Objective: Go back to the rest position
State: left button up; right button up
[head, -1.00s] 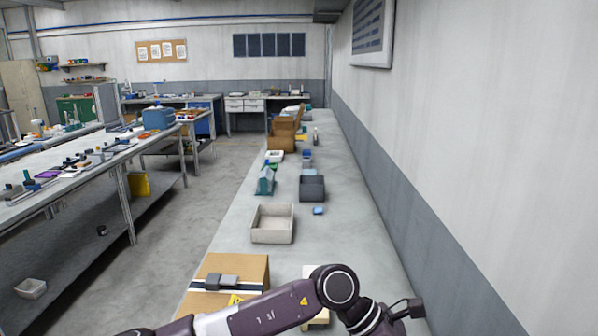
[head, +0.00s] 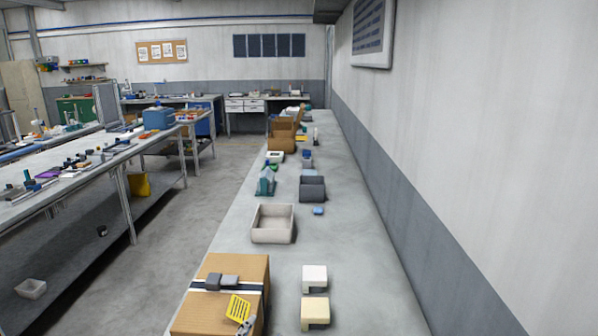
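Neither of my grippers shows in the head view, and no arm of mine can be made out over the bench. A cardboard box (head: 232,265) with a dark and white band stands at the near left of the long bench (head: 345,235). Two small grey blocks (head: 221,281) and a yellow slotted piece (head: 237,308) lie on it. A small grey piece (head: 246,326) shows below the yellow one; I cannot tell what it is. To the right, a white block (head: 314,277) and a cream block (head: 314,310) with dark notches sit apart from the box.
An empty pale tray (head: 272,237) stands beyond the box, with a dark grey bin (head: 312,190) and small blue block (head: 318,211) further on. A wall (head: 480,150) bounds the right. A cluttered workbench (head: 60,185) stands left across a clear floor aisle (head: 200,200).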

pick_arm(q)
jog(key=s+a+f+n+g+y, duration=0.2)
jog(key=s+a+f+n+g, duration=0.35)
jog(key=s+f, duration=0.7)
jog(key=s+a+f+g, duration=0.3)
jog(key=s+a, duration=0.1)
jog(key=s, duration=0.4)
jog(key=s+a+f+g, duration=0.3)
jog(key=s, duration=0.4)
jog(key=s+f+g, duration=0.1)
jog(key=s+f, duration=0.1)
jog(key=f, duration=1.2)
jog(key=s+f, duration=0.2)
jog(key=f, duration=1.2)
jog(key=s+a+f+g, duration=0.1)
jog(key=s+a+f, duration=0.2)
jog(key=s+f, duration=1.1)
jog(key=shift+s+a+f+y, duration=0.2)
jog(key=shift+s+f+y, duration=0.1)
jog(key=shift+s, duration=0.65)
